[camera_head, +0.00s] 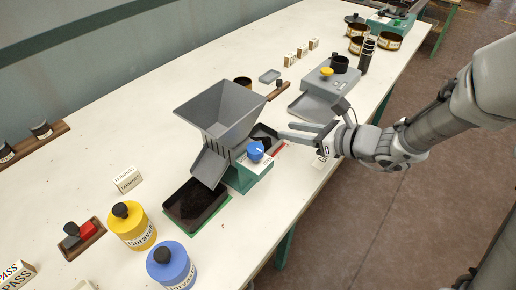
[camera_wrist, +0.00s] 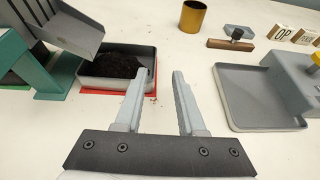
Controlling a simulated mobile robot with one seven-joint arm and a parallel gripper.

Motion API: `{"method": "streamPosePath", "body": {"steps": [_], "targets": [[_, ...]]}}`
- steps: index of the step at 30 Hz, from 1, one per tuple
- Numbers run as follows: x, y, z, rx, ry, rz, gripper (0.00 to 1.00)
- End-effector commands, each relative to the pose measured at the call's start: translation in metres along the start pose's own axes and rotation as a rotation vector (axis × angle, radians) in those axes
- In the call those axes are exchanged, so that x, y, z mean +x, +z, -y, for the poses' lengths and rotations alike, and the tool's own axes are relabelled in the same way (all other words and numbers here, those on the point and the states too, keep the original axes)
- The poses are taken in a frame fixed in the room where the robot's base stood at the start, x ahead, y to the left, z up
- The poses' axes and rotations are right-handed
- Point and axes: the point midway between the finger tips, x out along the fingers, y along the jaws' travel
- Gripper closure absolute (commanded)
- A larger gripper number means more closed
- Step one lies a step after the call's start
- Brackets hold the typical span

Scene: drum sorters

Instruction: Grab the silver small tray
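A grey-green hopper machine (camera_head: 221,108) stands left of my gripper. A tray of dark grains (camera_wrist: 88,81) sits on a red mat. A larger grey tray (camera_wrist: 253,108) adjoins the grey machine at right.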

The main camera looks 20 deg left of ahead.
Motion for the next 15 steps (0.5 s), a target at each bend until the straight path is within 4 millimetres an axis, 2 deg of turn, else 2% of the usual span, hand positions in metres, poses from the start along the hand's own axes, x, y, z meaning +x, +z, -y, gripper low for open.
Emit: {"method": "streamPosePath", "body": {"steps": [7,15], "targets": [[0.019,-0.001,-0.002,-0.001,0.002,0.0,0.61],[0.057,-0.001,-0.008,-0.001,0.002,0.0,0.61]]}}
